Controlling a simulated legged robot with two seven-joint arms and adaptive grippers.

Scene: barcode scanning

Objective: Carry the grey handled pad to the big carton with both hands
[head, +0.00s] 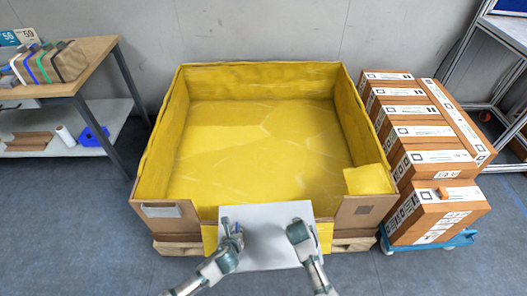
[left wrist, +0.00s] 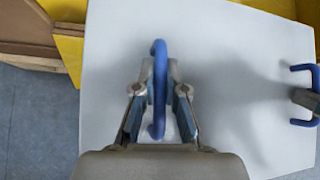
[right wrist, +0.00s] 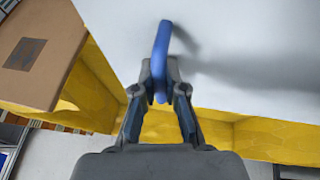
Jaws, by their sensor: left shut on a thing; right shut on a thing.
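The grey pad (head: 262,218) is at the front opening of the big yellow-lined carton (head: 260,82), its far edge overlapping the front lip in the head view. I cannot tell how high it sits. My left gripper (head: 231,236) is shut on one blue handle (left wrist: 159,65), which stands between its fingers in the left wrist view. My right gripper (head: 298,232) is shut on the other blue handle (right wrist: 163,40), seen at the fingertips in the right wrist view. The pad surface fills much of the left wrist view (left wrist: 225,55). The carton looks empty inside.
The carton stands on a wooden pallet (head: 178,247). Stacked brown boxes (head: 435,158) on a blue dolly (head: 432,242) stand close on the right. A wooden table (head: 90,52) with goods is at the left. A grey wall (head: 250,30) is behind. Floor is clear front left.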

